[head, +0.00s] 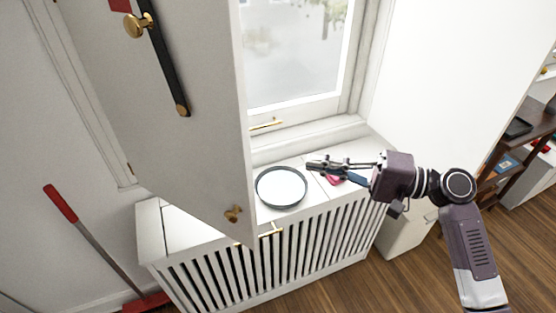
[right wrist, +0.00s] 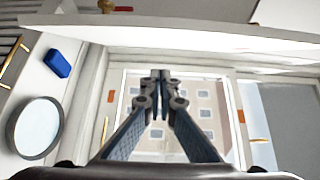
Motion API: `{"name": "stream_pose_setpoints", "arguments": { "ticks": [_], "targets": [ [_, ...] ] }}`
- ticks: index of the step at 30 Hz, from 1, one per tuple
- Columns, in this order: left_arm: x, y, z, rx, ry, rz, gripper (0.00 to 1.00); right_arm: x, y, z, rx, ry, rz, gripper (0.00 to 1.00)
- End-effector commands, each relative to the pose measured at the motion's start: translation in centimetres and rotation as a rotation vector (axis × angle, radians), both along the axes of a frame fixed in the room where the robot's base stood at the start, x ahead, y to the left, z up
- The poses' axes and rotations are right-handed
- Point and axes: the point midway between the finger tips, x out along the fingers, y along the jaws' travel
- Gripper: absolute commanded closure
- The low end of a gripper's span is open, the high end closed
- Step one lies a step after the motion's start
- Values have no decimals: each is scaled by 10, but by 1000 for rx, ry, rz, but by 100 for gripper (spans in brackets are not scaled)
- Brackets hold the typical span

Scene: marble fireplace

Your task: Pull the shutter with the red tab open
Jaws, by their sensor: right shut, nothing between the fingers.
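The shutter (head: 185,100) is a tall white panel standing out from the window at the left of the head view. A red tab (head: 119,5) shows at its top edge, cut off by the frame. A brass knob (head: 138,25) sits by a black bar below it, and a lower brass knob (head: 232,213) is near its bottom corner. My right gripper (head: 312,167) is shut and empty, over the radiator cover and right of the shutter, apart from it. It also shows in the right wrist view (right wrist: 160,75), against the window. My left gripper is not in view.
A round dark-rimmed plate (head: 281,187) lies on the white slatted radiator cover (head: 160,235), with a pink item (head: 333,180) near my gripper. A blue block (right wrist: 57,63) shows in the wrist view. A red-handled tool (head: 60,204) leans at left. A white panel (head: 450,60) stands at right.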

Motion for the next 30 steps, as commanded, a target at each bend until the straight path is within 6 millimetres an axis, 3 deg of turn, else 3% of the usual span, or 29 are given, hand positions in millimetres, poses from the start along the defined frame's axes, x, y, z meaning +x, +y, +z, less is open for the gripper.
{"name": "stream_pose_setpoints", "arguments": {
  "ticks": [5,16,21,30],
  "targets": [
    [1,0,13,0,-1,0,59,8,22,4,4,0,2,100],
    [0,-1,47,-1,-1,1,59,35,96,5,4,2,1,100],
    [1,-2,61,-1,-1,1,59,12,107,2,1,4,-1,100],
    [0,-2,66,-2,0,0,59,1,114,-1,0,2,-3,100]
  ]
}}
